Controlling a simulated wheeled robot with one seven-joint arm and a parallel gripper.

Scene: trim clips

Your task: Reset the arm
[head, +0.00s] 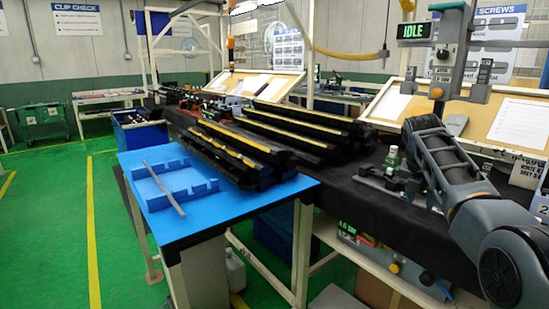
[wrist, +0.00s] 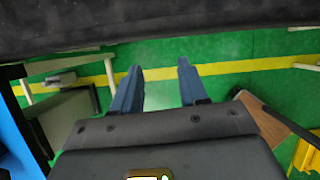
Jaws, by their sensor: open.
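My gripper (wrist: 159,70) shows in the wrist view as two blue-grey fingers, parallel and well apart. It is open, with nothing between the fingers; green floor and a yellow line show beyond them. In the head view my arm is bent at the right, over the dark bench. I cannot make out the gripper clearly there.
A blue-topped table (head: 235,203) holds a blue slotted fixture (head: 178,184) with a thin grey strip (head: 164,188) lying across it. Black trim parts with yellow strips (head: 240,143) lie stacked beside it. An IDLE sign (head: 414,31) stands above the bench.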

